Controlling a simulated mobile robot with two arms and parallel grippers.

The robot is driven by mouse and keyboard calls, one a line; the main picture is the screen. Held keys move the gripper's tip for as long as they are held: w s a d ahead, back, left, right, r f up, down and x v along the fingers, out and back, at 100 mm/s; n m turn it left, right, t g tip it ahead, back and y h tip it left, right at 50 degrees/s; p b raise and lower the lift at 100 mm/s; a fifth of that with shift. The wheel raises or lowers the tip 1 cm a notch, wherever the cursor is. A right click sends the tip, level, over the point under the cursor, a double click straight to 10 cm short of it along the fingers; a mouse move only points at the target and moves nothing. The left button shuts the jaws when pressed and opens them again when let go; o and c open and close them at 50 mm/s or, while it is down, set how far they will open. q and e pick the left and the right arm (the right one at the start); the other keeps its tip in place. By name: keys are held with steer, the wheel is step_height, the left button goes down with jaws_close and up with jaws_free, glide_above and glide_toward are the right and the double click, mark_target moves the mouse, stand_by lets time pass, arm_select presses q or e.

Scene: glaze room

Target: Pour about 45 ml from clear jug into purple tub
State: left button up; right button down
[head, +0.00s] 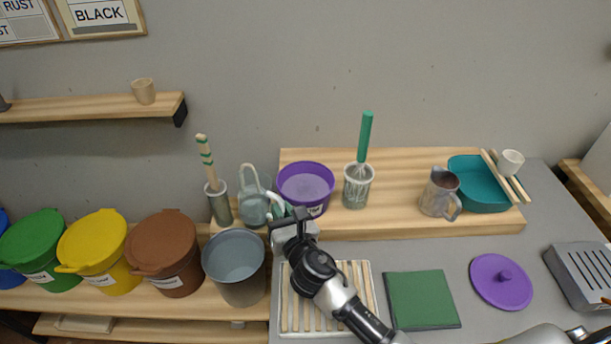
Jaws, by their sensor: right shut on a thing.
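The purple tub (305,188) stands open and upright at the left end of the raised wooden board. Its inside looks lighter purple; I cannot tell its contents. A pale grey-green, see-through vessel with a loop shape at its top, which I take for the clear jug (254,207), is just left of the tub. My right gripper (283,217) is shut at its right side, by a teal-tinted handle, in front of the tub. The gripper partly hides this grip. The jug's liquid level and exact tilt are unclear. My left gripper is not in view.
A whisk pot (357,188), a grey jug (440,193) and a teal tray (480,187) share the board (400,220). A grey bucket (236,265) and a brown bin (168,252) stand left. A slatted rack (300,317), green mat (422,299) and purple lid (501,280) lie in front.

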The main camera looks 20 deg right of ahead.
steer(key=r+m+p, duration=0.1)
steer(key=r, duration=0.1)
steer(key=d+r+m+p, duration=0.1)
steer(key=r+m, duration=0.1)
steer(key=shift+w+d, duration=0.1)
steer(key=shift+d, duration=0.1)
steer(key=shift+w+d+f+m+y+b, duration=0.1)
steer(key=shift+m+b, duration=0.45)
steer(key=shift+m, duration=0.7)
steer(key=shift+s+d+f+m+y+b, duration=0.15)
steer(key=shift+m+b, duration=0.35)
steer(key=shift+m, duration=0.8)
steer(key=shift+w+d+f+m+y+b, duration=0.15)
steer(key=shift+m+b, duration=0.4)
steer(key=shift+m, duration=0.7)
steer(key=shift+a+r+m+b, duration=0.2)
steer(key=shift+r+m+b, duration=0.2)
steer(key=shift+m, duration=0.5)
steer(key=shift+d+f+m, duration=0.3)
steer(key=shift+d+m, duration=0.15)
steer(key=shift+m, duration=0.15)
